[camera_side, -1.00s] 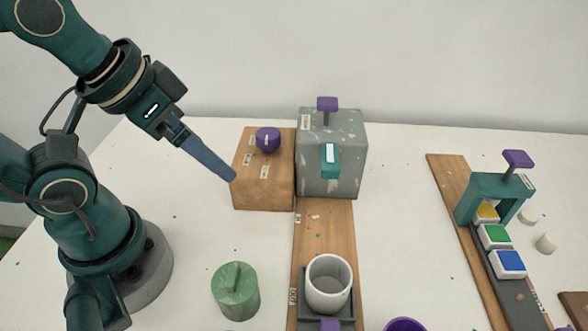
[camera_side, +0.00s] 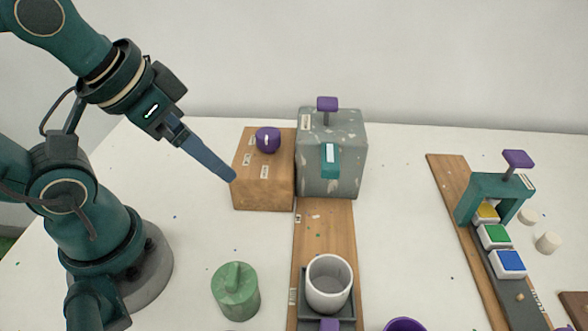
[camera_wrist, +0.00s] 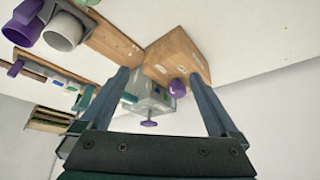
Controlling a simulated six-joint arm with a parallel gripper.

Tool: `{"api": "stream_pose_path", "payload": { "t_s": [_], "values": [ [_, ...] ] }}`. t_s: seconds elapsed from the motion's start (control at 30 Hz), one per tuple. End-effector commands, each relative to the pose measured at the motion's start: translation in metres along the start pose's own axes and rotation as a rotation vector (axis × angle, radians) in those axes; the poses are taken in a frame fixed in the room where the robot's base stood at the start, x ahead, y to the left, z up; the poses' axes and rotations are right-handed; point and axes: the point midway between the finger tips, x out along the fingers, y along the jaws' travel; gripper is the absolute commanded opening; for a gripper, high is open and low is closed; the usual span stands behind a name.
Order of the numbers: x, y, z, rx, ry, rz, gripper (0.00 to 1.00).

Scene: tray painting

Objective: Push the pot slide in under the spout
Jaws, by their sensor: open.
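The white pot (camera_side: 329,283) stands upright on the dark grey slide (camera_side: 345,310) at the near end of a wooden track (camera_side: 327,232). The slide has a purple handle (camera_side: 329,325) at its near side. The teal spout (camera_side: 330,161) sticks out of the front of the speckled grey box (camera_side: 348,180) at the track's far end. The pot is well short of the spout. My gripper (camera_side: 232,179) hangs empty beside the wooden box, up and left of the pot. Its two fingers stand apart in the wrist view (camera_wrist: 160,74), where the pot (camera_wrist: 62,32) shows at upper left.
The wooden box (camera_side: 262,190) with a purple knob (camera_side: 268,140) adjoins the grey box, which has a purple handle (camera_side: 327,104) on top. A green canister (camera_side: 236,292) stands left of the track. A purple cup (camera_side: 405,325) is at the right. A teal arch (camera_side: 502,186) stands farther right.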

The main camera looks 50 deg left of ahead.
Motion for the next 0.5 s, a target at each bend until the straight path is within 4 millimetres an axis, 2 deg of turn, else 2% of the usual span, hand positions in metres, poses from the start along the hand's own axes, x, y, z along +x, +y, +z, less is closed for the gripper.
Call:
{"api": "stream_pose_path", "payload": {
  "t_s": [0.23,0.27,0.3,0.4,0.5],
  "values": [
    [0.000,0.000,0.000,0.000,0.000,0.000,0.96],
    [0.000,0.000,0.000,0.000,0.000,0.000,0.89],
    [0.000,0.000,0.000,-0.003,-0.001,0.000,0.74],
    [-0.005,0.000,-0.004,-0.017,0.005,0.000,0.40],
    [-0.012,0.002,-0.018,-0.021,0.011,0.006,0.40]
  ]
}}
